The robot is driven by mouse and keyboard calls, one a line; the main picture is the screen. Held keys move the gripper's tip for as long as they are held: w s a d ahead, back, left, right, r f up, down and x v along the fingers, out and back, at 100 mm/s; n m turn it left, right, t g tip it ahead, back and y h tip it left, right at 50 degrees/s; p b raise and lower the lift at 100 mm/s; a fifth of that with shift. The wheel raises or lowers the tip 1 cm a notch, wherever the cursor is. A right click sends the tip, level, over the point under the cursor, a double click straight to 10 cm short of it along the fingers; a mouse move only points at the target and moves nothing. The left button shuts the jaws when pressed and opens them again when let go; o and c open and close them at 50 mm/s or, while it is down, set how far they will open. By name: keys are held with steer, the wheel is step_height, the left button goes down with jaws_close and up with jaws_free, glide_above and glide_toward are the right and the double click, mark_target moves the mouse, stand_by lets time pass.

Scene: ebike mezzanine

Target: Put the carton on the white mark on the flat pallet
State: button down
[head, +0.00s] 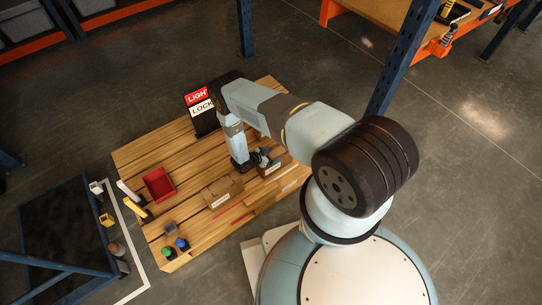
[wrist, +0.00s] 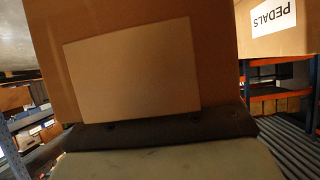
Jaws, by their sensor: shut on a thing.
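My gripper (head: 264,157) is at the middle right of the wooden slatted top in the head view. It is shut on a brown carton, which fills the centre of the wrist view (wrist: 222,40) and has a paler rectangle on its near face. In the head view a small brown carton with a white label (head: 272,169) shows right at my gripper, partly hidden by it. A dark gripper edge (wrist: 160,130) crosses below the carton in the wrist view. I cannot make out the white mark or a separate flat pallet.
Another labelled brown box (head: 222,190), a red bin (head: 159,184) and small capped bottles (head: 182,244) are on the wooden top (head: 150,155). A sign (head: 203,108) stands behind. A blue post (head: 400,60) rises at right. A box reading PEDALS (wrist: 275,28) is at right in the wrist view.

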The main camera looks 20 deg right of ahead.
jaws_free()
steer(key=v, duration=1.2)
